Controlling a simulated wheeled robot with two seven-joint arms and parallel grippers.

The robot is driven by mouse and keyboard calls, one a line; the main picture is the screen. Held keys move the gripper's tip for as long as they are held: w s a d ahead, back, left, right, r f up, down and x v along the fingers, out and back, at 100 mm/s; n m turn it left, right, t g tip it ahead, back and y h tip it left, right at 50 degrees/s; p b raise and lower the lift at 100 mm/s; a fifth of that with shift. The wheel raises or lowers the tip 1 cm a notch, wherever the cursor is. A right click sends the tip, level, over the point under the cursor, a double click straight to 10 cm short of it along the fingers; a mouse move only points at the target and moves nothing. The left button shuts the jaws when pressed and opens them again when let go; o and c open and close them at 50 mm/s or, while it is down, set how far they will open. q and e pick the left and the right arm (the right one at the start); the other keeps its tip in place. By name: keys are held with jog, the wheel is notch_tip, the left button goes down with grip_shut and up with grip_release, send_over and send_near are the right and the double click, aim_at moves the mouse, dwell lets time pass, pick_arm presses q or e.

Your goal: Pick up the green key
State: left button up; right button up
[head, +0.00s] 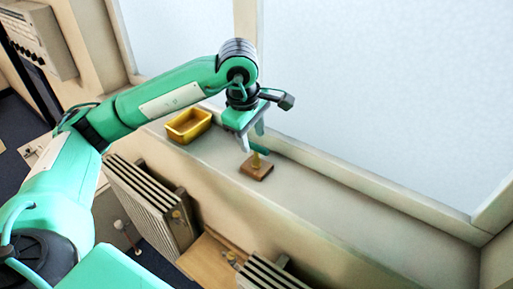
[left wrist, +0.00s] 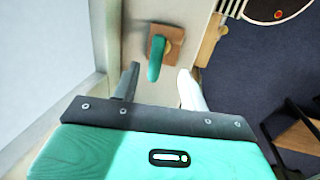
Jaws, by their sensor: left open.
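The green key (head: 260,149) stands up from a small brown wooden block with a brass-coloured fitting (head: 256,168) on the window sill. In the left wrist view the green key (left wrist: 156,58) shows ahead of the fingertips, with the wooden block (left wrist: 173,38) behind it. My left gripper (head: 252,138) is open and empty, just above and slightly left of the key in the head view. In the left wrist view my left gripper (left wrist: 158,72) has its fingers apart, one on each side of the key's line. My right gripper is in neither view.
A yellow tray (head: 188,125) stands on the sill (head: 325,195) to the left of the block. The window frame (head: 380,192) runs close behind the key. Radiators (head: 150,205) stand below the sill. The sill to the right is clear.

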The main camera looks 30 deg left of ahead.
aim_at(254, 144)
pick_arm(q)
jog(key=f+p, duration=0.1)
jog(key=w+f+p, duration=0.1)
jog(key=f, duration=0.1)
jog(key=f+p, duration=0.1)
jog(key=shift+w+f, duration=0.15)
jog(key=shift+w, duration=0.1)
jog(key=shift+f, duration=0.4)
jog(key=shift+c, duration=0.2)
grip_shut()
